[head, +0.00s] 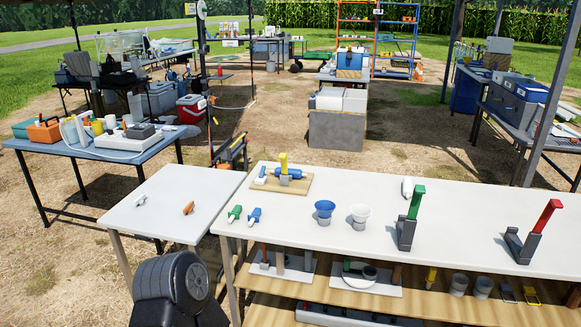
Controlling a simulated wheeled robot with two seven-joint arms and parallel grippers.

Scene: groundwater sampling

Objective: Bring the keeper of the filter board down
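The filter board (300,190) is a small wooden board lying at the back left of the long white table. A blue cylindrical filter body (287,174) lies across it, with a white piece at its left end. A yellow keeper (283,161) stands upright at the middle of the board, above the blue body. A grey block sits below it at the board's front. Neither of my grippers shows in the head view; a dark rounded part at the bottom left looks like my own arm.
The white table (455,217) also holds green and blue fittings (244,214), a blue funnel (324,209), a white funnel (360,214), a green-handled stand (410,219) and a red-handled stand (533,232). A smaller white table (165,214) adjoins at left. A shelf below holds several items.

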